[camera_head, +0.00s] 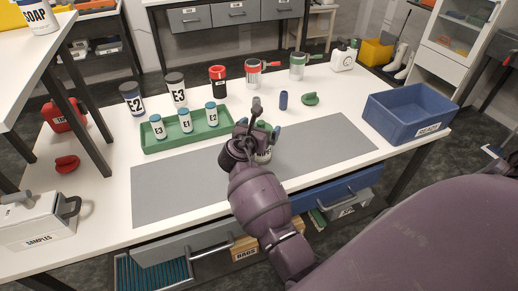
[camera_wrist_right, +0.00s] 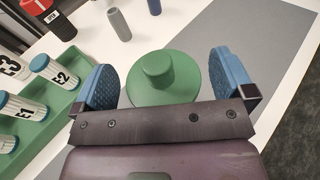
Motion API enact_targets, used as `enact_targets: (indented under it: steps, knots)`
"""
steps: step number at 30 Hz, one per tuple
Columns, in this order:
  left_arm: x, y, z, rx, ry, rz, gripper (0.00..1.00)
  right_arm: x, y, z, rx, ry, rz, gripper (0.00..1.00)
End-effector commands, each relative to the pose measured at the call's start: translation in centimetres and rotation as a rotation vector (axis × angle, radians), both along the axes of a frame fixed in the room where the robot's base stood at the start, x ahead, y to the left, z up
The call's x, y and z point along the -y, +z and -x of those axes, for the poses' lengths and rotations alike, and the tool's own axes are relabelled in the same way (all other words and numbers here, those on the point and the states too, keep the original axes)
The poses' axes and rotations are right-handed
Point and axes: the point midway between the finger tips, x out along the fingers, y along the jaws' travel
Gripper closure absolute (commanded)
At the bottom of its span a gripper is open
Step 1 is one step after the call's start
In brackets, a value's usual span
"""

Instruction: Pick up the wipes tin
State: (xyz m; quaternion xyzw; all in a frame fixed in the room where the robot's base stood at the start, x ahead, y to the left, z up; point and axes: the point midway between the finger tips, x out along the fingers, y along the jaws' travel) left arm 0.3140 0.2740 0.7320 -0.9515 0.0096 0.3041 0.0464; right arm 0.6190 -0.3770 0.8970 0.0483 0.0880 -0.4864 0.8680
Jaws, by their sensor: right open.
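The wipes tin (camera_head: 264,156) stands on the bench near the grey mat's back edge, mostly hidden behind my right arm in the head view. It is pale with a green lid, and its label is only partly visible. In the right wrist view, its round green knobbed lid (camera_wrist_right: 163,75) lies between the two blue fingers. My right gripper (camera_head: 260,128) is open around or just above the lid, with a visible gap to each finger in the wrist view (camera_wrist_right: 166,78). I cannot tell the exact height. My left gripper is not in view.
A green tray (camera_head: 160,146) with jars E3, E1 and E2 stands just left of the tin. A blue bin (camera_head: 408,116) is right. The grey mat (camera_head: 175,190) is otherwise clear.

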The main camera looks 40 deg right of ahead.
Motion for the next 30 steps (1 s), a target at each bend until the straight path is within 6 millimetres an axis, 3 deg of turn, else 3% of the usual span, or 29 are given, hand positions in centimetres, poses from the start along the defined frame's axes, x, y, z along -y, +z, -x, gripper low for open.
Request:
enact_targets:
  steps: [11,23,30]
  knots:
    - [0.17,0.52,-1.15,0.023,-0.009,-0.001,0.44,0.74,-0.08,-0.48,0.002,0.001,0.000,0.00]
    - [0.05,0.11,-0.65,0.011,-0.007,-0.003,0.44,0.71,-0.14,-0.46,0.001,0.000,-0.001,0.61]
    - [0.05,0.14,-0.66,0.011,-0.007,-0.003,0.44,0.71,-0.02,-0.47,0.002,0.001,0.000,0.61]
